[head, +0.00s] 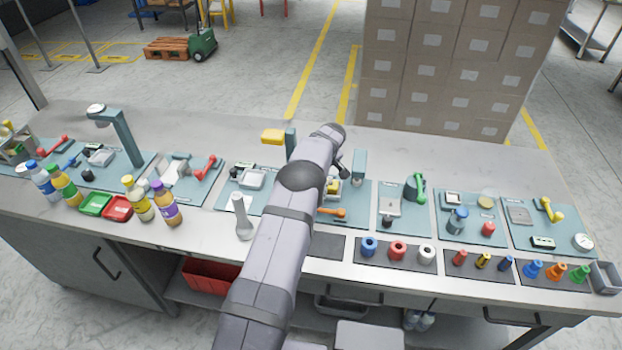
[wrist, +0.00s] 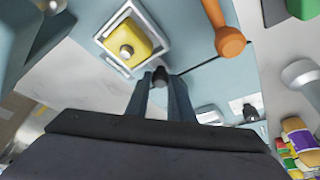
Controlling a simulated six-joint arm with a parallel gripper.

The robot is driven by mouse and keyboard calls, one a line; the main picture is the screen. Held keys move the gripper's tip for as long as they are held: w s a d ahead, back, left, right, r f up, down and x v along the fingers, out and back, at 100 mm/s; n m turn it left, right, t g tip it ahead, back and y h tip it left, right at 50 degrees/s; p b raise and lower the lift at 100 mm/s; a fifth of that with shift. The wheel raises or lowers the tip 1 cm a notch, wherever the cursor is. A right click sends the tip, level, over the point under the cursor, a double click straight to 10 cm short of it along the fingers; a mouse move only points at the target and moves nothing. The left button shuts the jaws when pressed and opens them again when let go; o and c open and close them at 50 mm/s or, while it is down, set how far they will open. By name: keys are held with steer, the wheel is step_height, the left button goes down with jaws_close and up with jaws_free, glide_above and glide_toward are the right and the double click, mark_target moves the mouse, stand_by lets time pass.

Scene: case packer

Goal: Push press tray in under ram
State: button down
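In the head view the yellow block (head: 333,187) shows partly behind my arm, beside the teal press column (head: 359,168). My gripper (wrist: 160,80) points down at the tray's near side. Its two fingertips are on either side of a small black knob. I cannot tell whether they touch it. A round metal part, perhaps the ram (wrist: 50,6), shows at the top left. The tray appears out to one side of it.
An orange lever (wrist: 229,40) lies close to the right of the tray. Bottles (head: 140,198) stand on the left of the bench. Other teal stations flank the press, with rings (head: 397,250) and small pegs along the front edge.

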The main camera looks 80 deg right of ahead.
steer(key=s+b, duration=0.2)
steer(key=s, duration=0.2)
steer(key=shift+f+b, duration=0.15)
steer(key=shift+b, duration=0.2)
steer(key=shift+s, duration=0.25)
steer(key=shift+r, duration=0.2)
steer(key=c, duration=1.8)
jaws_free()
steer(key=shift+b+v, duration=1.45)
steer(key=shift+v, duration=2.2)
